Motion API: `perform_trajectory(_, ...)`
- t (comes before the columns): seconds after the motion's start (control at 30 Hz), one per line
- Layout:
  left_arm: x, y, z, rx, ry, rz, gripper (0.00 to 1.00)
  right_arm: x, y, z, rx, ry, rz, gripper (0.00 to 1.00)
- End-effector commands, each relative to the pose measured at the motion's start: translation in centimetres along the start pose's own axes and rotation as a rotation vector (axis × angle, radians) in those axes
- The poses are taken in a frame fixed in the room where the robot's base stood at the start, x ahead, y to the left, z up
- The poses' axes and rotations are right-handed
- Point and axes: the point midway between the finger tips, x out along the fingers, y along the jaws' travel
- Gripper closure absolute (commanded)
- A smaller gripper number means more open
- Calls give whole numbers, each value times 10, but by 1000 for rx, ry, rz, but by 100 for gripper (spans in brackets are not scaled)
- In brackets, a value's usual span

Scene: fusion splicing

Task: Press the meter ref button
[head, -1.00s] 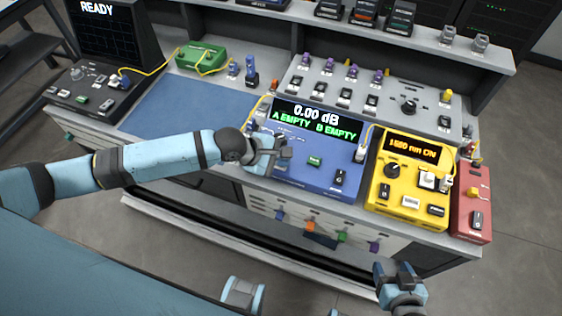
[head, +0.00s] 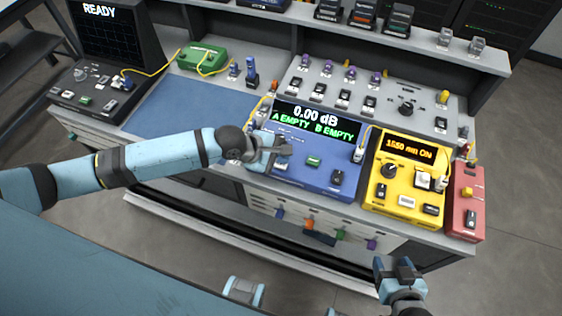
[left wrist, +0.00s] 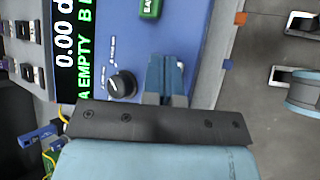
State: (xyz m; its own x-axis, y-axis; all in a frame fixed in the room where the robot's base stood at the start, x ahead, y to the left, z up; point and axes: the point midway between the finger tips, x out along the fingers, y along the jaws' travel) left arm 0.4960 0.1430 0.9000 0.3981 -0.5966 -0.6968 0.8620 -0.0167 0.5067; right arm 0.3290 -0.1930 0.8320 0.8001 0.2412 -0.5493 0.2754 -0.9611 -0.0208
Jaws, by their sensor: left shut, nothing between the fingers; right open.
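The blue meter (head: 322,178) stands on the bench; its screen (head: 316,122) reads 0.00 dB, A EMPTY, B EMPTY. It has a green button (head: 313,160) and a black switch (head: 337,178) on its face. In the left wrist view the green button (left wrist: 150,8) is cut by the top edge, and a black knob (left wrist: 121,85) sits left of my fingers. I cannot tell which control is the ref button; my gripper may hide it. My left gripper (head: 284,150) is shut and empty over the meter's left part; its fingertips (left wrist: 166,62) show. I cannot tell whether they touch. My right gripper (head: 398,266) is open in front of the bench.
A yellow source box (head: 395,203) reading 1550 nm ON and a red box (head: 468,190) stand right of the meter. A yellow cable plug (head: 359,152) stands at the meter's right edge. A blue mat (head: 180,112) lies clear to the left.

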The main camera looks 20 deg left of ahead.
Motion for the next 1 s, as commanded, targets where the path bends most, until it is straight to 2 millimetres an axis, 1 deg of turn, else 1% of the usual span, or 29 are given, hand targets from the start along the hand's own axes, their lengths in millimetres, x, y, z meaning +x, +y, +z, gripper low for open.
perform_trajectory(0.17,-8,6,6,0,0,0,100,-7,0,-8,-2,-4,0,37)
perform_trajectory(0.47,-26,19,19,-2,1,-1,100,-25,0,-37,-3,-1,1,37)
perform_trajectory(0.63,-36,26,26,0,0,0,100,-34,4,-52,-6,8,11,37)
perform_trajectory(0.73,-36,26,26,0,0,-1,100,-36,6,-53,-6,9,17,37)
perform_trajectory(1.0,-35,25,25,0,0,0,100,-34,5,-46,-2,-2,16,37)
